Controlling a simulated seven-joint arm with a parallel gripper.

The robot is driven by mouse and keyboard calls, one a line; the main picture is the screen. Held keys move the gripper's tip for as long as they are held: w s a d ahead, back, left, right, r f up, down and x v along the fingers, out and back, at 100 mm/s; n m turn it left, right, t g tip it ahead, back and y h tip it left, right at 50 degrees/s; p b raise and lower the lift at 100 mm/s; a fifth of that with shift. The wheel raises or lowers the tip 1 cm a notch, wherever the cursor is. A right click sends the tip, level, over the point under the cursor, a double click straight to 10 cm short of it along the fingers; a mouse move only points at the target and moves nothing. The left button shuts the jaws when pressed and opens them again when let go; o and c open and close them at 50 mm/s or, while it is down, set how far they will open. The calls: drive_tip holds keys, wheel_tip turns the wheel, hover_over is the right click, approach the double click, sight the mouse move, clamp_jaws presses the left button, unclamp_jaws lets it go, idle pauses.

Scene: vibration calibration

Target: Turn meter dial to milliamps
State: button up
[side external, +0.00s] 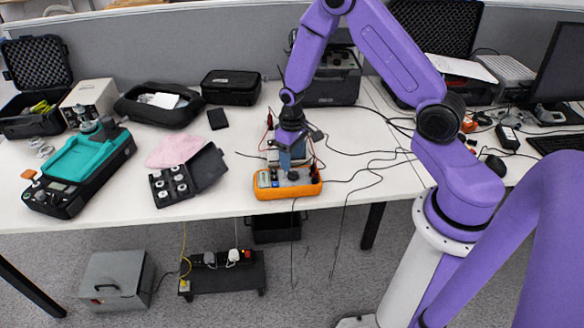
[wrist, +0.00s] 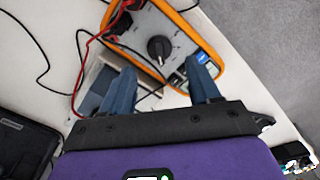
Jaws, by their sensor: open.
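The meter (side external: 288,190) is an orange-edged box with a grey face at the front edge of the white table in the side external view. It also shows at the top of the wrist view (wrist: 220,57). Its black dial (wrist: 159,47) sits on the grey face. The dial's markings are too small to read. My gripper (wrist: 163,88) has two blue fingers, apart and empty, pointing toward the meter. The dial appears beyond the fingertips, roughly between them. In the side external view my gripper (side external: 291,160) is just above the meter and hides part of it.
Red and black leads (wrist: 84,55) run from the meter across the table. A black case with several round weights (side external: 180,184) is left of it. A teal-topped device (side external: 78,168) stands farther left. The table's front edge is close to the meter.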

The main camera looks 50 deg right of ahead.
sight(292, 171)
drive_tip(key=shift+f, duration=2.3)
drive_tip(key=c, duration=1)
drive_tip(key=shift+m, duration=0.4)
drive_tip(key=m, duration=0.2)
drive_tip(key=shift+m, duration=0.3)
drive_tip(key=shift+d+m, duration=0.15)
drive_tip(key=shift+m, duration=2.15)
